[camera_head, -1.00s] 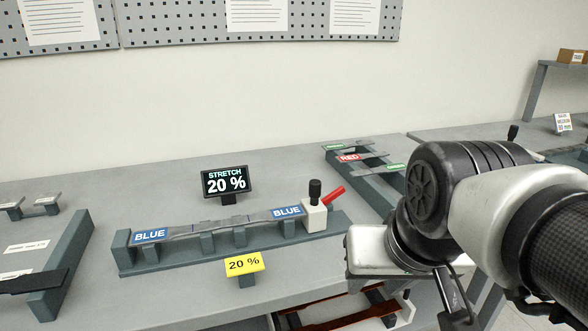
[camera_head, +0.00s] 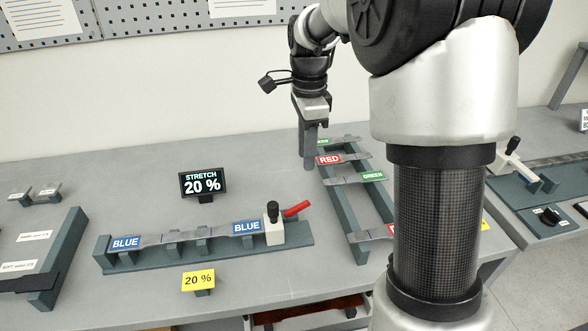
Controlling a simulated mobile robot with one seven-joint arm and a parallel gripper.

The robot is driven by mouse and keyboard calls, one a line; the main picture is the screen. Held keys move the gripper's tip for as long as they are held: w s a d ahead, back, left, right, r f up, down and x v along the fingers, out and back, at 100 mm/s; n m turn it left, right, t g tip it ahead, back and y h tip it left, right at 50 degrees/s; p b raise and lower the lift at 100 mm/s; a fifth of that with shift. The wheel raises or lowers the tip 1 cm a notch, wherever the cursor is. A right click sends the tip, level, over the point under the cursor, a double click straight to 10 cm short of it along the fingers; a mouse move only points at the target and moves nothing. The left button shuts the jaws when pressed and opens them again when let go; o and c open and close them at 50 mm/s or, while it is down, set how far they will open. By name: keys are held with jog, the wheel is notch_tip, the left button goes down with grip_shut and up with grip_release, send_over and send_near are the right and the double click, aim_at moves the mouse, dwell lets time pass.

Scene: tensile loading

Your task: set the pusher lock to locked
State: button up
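The pusher block (camera_head: 274,231) is white with a black knob on top and stands at the right end of the teal stretching fixture (camera_head: 150,262). Its red lock lever (camera_head: 297,209) points out to the right and slightly up. A grey strip with two blue "BLUE" labels (camera_head: 247,227) lies along the fixture, its right end beside the pusher. My gripper (camera_head: 309,163) hangs pointing down behind and to the right of the lever, above the table and apart from it. Its fingers are seen edge-on, so I cannot tell the opening.
A display (camera_head: 203,184) reading "STRETCH 20 %" stands behind the fixture, and a yellow "20 %" sign (camera_head: 198,281) in front. A rack (camera_head: 346,203) with red and green labelled strips stands right, close to my gripper. My arm hides part of it.

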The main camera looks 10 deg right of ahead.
aim_at(304, 202)
notch_tip(304, 202, down, 18)
jog(key=shift+w+r+b, duration=0.15)
jog(key=shift+r+b, duration=0.05)
jog(key=shift+b, duration=0.7)
grip_shut()
